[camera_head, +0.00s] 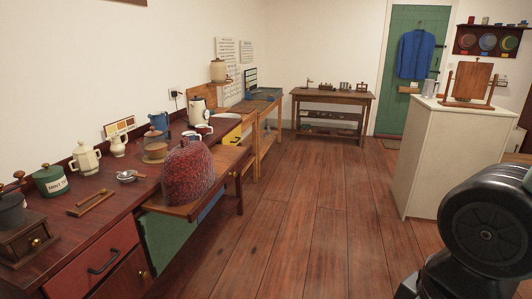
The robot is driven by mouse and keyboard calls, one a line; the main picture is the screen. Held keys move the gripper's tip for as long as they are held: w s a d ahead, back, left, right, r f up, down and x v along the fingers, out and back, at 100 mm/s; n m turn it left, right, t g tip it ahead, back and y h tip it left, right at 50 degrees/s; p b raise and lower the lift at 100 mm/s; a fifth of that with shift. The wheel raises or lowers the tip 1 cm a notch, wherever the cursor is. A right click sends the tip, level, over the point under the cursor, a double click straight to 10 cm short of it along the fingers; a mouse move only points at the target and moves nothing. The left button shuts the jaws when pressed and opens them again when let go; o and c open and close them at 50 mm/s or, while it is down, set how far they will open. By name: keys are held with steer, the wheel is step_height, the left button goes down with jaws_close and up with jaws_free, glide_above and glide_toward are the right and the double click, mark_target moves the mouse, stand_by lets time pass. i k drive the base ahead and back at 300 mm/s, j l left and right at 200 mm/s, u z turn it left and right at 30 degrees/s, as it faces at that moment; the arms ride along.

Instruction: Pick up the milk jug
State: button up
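No label marks a milk jug, and I cannot tell which vessel it is. A small cream jug (117,146) stands upright on the dark red counter at the left, near the wall. A cream lidded pot (86,158) with a spout stands in front of it. A blue jug (159,121) stands farther back on the same counter. A pale grey jug (429,88) stands on the white cabinet at the right. My gripper is out of view; only a dark, rounded part of my arm shows at the lower right.
A red knitted cover (188,172) sits on a pulled-out board (190,211) jutting from the counter (110,190). A white cabinet (447,155) stands at the right. A wooden table (331,97) is at the back. The wooden floor (310,205) between is clear.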

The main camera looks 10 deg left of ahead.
mark_target(117, 149)
steer(key=i+u, duration=0.4)
steer(key=i+l+u, duration=0.25)
steer(key=i+u, duration=0.15)
steer(key=i+l+u, duration=0.4)
